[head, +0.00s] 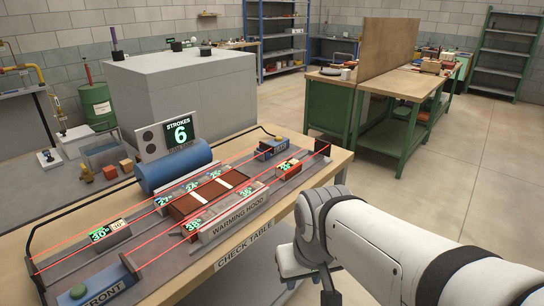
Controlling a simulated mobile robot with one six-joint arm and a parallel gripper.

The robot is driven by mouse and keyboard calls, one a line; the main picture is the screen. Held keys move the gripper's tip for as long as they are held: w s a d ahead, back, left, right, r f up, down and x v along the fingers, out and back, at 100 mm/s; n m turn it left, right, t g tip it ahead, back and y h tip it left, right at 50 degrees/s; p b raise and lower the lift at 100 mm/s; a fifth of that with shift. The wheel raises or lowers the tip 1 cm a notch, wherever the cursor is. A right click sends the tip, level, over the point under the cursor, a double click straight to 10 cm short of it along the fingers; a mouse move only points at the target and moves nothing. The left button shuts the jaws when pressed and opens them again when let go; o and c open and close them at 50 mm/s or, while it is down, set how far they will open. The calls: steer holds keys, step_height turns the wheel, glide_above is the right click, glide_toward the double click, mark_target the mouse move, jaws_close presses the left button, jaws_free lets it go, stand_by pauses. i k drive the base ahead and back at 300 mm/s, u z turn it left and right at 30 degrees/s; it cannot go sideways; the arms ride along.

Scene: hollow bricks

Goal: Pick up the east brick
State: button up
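A check table (245,262) stands in front of me, with several small blocks bearing green number displays. One block (110,236) lies alone at the left end. Another, reddish block (288,169) lies at the right end. Others sit in the middle around a brown-red, tray-like part (185,207) behind the "WARMING HOOD" label (238,214). No label reads "east", so I cannot tell which is the east brick. My white arm reaches in from the lower right. Its end hangs by the table's right front edge, apart from the blocks; my gripper's fingers cannot be made out.
A blue cylinder (176,166) and a display reading "STROKES 6" (180,133) stand behind. Floor (440,185) is clear at right.

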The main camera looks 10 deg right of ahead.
mark_target(283, 168)
steer(key=z, duration=0.25)
steer(key=i, duration=1)
steer(key=u, duration=3.7)
steer(key=k, duration=2.2)
steer(key=u, duration=0.05)
